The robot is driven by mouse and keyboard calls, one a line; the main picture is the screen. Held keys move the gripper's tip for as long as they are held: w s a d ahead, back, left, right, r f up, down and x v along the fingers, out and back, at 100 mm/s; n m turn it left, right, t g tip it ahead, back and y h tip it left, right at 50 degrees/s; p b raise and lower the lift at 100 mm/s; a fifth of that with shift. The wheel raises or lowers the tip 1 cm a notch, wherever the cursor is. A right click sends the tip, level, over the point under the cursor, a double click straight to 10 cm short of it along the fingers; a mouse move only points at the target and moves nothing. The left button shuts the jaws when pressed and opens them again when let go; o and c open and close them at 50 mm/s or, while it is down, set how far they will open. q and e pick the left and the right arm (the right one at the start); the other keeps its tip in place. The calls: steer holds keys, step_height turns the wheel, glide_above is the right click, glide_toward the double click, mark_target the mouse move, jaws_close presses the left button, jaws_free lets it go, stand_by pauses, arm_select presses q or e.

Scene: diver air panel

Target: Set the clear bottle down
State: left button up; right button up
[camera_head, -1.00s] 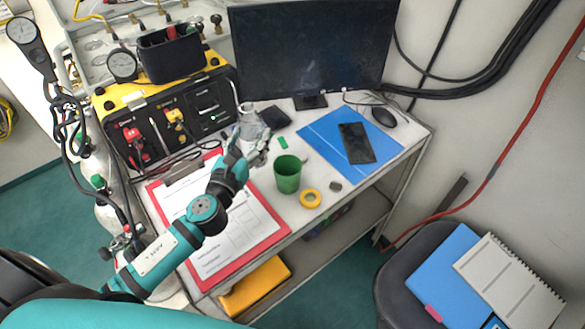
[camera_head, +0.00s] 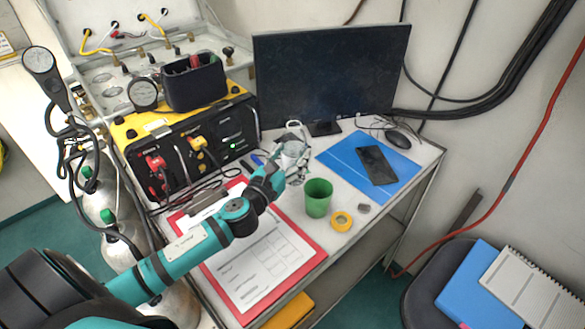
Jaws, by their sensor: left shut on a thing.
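The clear bottle (camera_head: 293,146) is in the head view at the back of the white desk, in front of the monitor. My left gripper (camera_head: 287,169) is shut on it, with the arm reaching in from the lower left over the clipboard. The bottle looks close to upright. The fingers cover part of it, and I cannot tell whether its base touches the desk. My right gripper is not in view.
A green cup (camera_head: 318,198), yellow tape roll (camera_head: 341,221) and small grey piece stand right of the gripper. The red clipboard (camera_head: 247,306) fills the front left. The monitor (camera_head: 330,75) stands behind.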

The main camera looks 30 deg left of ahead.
mark_target(290, 165)
arm_select(q)
step_height(290, 165, down, 3)
steer(key=shift+s+f+b, duration=0.1)
steer(key=shift+b, duration=0.3)
steer(key=o, duration=0.9)
steer(key=shift+f, duration=0.1)
steer(key=shift+c, duration=0.2)
steer(key=shift+o, duration=0.8)
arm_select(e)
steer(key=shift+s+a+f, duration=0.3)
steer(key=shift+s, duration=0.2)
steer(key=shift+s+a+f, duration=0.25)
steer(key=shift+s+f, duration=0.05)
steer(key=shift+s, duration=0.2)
